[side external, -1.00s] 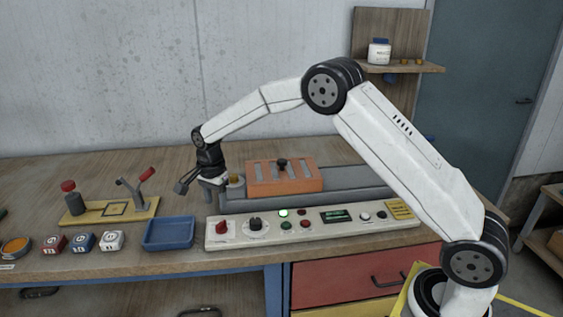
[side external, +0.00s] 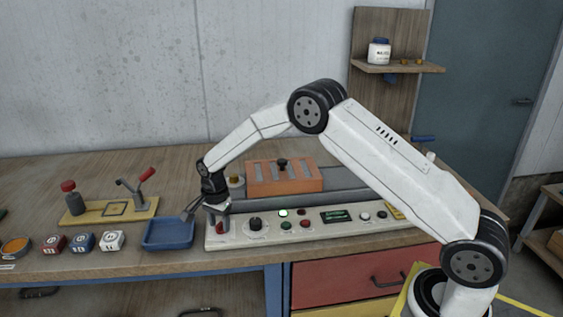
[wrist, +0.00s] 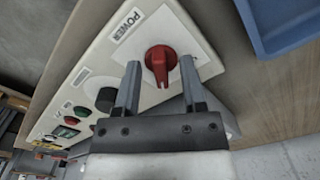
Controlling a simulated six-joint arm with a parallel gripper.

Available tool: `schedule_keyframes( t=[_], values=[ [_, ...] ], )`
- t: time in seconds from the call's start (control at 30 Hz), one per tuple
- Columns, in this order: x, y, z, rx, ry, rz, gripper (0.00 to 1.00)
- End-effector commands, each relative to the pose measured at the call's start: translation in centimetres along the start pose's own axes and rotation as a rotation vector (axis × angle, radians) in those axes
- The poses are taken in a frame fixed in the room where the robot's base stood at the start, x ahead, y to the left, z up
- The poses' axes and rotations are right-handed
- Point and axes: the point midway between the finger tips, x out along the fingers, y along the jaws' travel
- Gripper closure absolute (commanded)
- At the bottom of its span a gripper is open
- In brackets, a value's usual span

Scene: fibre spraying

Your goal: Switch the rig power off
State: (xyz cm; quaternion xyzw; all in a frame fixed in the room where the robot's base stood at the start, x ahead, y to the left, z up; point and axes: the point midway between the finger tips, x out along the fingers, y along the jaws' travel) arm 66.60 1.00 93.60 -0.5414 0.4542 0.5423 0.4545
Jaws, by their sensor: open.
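The control panel (side external: 325,232) is a long cream box along the front of the bench. Its red power knob (wrist: 160,62) sits on a white plate beside the label POWER (wrist: 125,24) in the wrist view. In the side view the red knob (side external: 221,228) is at the panel's left end, partly covered by my gripper. My gripper (wrist: 158,72) is open, with one finger on each side of the knob in the wrist view. I cannot tell whether the fingers touch it. A lit green lamp (side external: 283,213) shows on the panel.
A blue tray (side external: 168,234) stands just left of the panel. An orange block with slots (side external: 284,177) sits on a grey rail behind it. A black dial (side external: 255,225) is right of the power knob.

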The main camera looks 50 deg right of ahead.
Motion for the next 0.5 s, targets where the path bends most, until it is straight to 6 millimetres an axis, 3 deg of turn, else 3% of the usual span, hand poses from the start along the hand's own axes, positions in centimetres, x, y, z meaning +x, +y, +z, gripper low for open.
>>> schedule_keyframes(
  t=[0.2, 0.37, 0.5],
  values=[
    [0.0, -0.02, 0.0, 0.0, 0.0, -0.001, 0.5],
    [-0.02, -0.02, 0.0, 0.0, 0.0, -0.001, 1.0],
    [-0.03, -0.02, -0.01, 0.0, 0.0, -0.001, 1.0]
  ],
)
